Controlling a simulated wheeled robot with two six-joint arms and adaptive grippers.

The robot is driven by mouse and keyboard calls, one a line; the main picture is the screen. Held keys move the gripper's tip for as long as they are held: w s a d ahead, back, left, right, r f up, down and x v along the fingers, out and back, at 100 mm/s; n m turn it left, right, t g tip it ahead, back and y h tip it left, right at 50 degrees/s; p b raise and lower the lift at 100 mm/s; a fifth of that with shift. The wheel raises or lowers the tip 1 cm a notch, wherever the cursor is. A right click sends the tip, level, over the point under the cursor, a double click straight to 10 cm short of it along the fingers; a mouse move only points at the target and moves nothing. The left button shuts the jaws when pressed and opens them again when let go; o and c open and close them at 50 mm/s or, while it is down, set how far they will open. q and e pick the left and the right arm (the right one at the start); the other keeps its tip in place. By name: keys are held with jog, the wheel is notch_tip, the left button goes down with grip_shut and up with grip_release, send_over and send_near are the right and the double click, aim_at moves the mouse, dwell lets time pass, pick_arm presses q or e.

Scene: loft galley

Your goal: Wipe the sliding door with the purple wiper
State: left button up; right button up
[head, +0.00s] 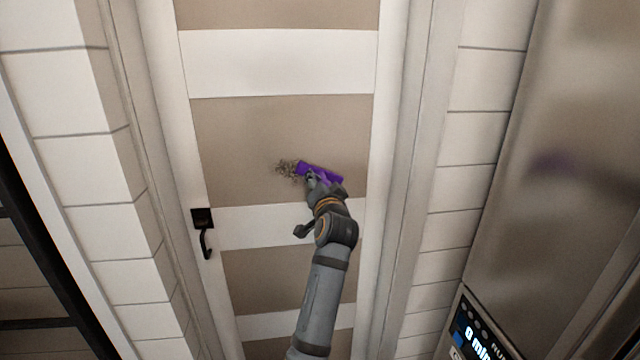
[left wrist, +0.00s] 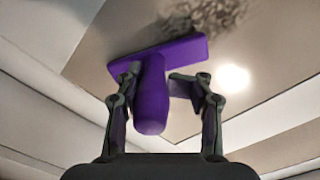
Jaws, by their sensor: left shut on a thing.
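The sliding door (head: 280,125) has tan panels and white bars. A dark speckled smudge (head: 287,168) marks a tan panel near the middle; it also shows in the left wrist view (left wrist: 215,14). The purple wiper (head: 322,172) is at the right side of the smudge, close to the door; whether it touches cannot be told. My left gripper (head: 312,181) is shut on the wiper's handle. In the left wrist view the handle (left wrist: 151,95) stands between the fingers and the wide head (left wrist: 180,50) lies beyond, along the smudge's edge. My right gripper is in neither view.
A black door handle (head: 204,232) is on the door's left edge. White tiled walls (head: 75,130) flank the door. A metal appliance (head: 560,150) with a lit display (head: 475,330) stands at the right. A dark frame (head: 30,240) runs along the left.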

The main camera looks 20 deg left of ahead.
pick_arm(q)
jog(key=shift+s+a+p, duration=2.45)
jog(key=shift+s+a, duration=1.2)
jog(key=shift+a, duration=2.25)
jog(key=w+d, duration=0.5)
jog(key=d, duration=0.4)
jog(key=shift+w+r, duration=0.3)
jog(key=shift+r, duration=0.15)
